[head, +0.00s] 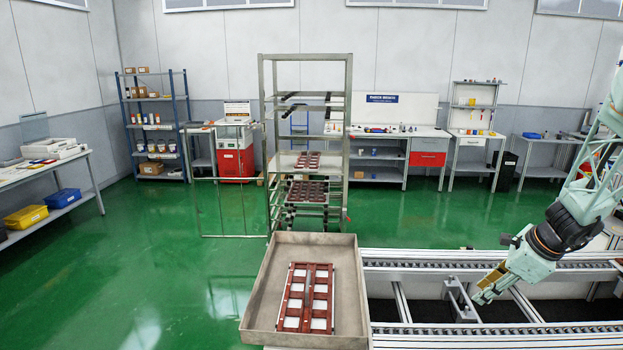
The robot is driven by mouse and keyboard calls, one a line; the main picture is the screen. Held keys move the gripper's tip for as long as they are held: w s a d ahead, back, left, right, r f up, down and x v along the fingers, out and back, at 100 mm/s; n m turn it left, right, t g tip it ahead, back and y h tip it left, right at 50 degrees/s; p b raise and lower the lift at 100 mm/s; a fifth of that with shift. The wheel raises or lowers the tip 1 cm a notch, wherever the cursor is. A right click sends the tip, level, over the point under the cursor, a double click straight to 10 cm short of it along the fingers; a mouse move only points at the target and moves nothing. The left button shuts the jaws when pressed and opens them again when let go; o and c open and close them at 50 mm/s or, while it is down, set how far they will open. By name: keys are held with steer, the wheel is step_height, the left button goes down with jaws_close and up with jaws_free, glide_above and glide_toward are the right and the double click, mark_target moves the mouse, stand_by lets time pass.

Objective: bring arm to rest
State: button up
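My arm comes in from the right edge in the head view, with its end pointing down and to the left. My gripper (486,288) hangs in front of the conveyor (430,264) at the right. Nothing shows in it, but its fingertips are small and overlap, so I cannot tell whether it is open or shut. It is well apart from the grey metal tray (262,290) at lower centre. A dark red frame with pale cells (308,297) lies in that tray.
A tall metal rack (348,120) with dark red trays (308,190) on its shelves stands behind the metal tray. A blue shelf unit (186,110) and benches (350,162) line the back wall. A table with bins (45,172) stands at left. Green floor at left is clear.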

steer(key=s+a+r+n+b, duration=0.1)
steer(key=s+a+r+n, duration=0.4)
steer(key=a, duration=0.3)
steer(key=s+a+r+n+g+b, duration=0.1)
steer(key=s+a+r+n+b, duration=0.1)
steer(key=s+a+r+n, duration=0.4)
steer(key=s+a+r+n+b, duration=0.15)
steer(key=s+a+r, duration=0.25)
steer(key=a+r, duration=0.5)
steer(key=s+a+n+b, duration=0.1)
steer(key=s+n, duration=0.3)
steer(key=s, duration=0.5)
steer(key=s+a+n+h+b, duration=0.1)
steer(key=s+a+n, duration=0.3)
steer(key=s, duration=0.6)
steer(key=s+a+n+h+b, duration=0.1)
steer(key=s+n, duration=0.4)
steer(key=s, duration=0.5)
steer(key=shift+a+r+b, duration=0.2)
steer(key=shift+a+b, duration=0.4)
steer(key=shift+a, duration=0.65)
